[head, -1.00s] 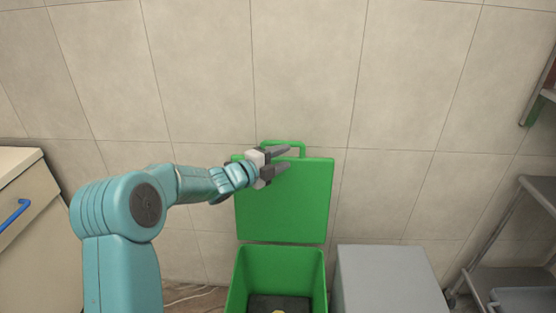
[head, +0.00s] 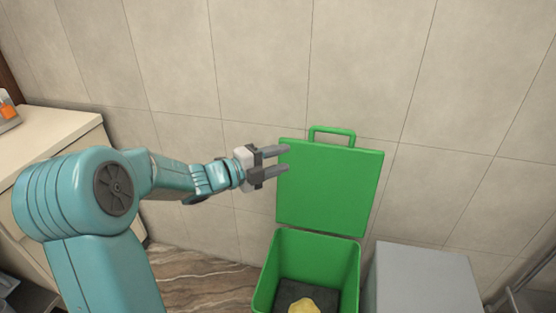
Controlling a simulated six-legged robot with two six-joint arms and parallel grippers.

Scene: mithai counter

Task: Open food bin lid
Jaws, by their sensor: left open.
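The green food bin (head: 268,284) stands at the bottom centre of the head view, its front cut off by the frame edge. Its green lid (head: 330,188) stands upright at the back, open, with a loop handle (head: 332,130) on its top edge. A yellow lump (head: 303,305) lies on the dark bottom inside the bin. My left gripper (head: 278,161) is open and empty, with its fingertips at the left edge of the lid. I cannot tell whether they touch it. My right gripper is not in view.
A grey box (head: 420,280) stands right of the bin. A pale counter (head: 55,135) is at the left, and a metal rack (head: 528,290) is at the lower right. A tiled wall (head: 440,90) rises behind the bin. Brown marbled floor (head: 200,280) shows left of the bin.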

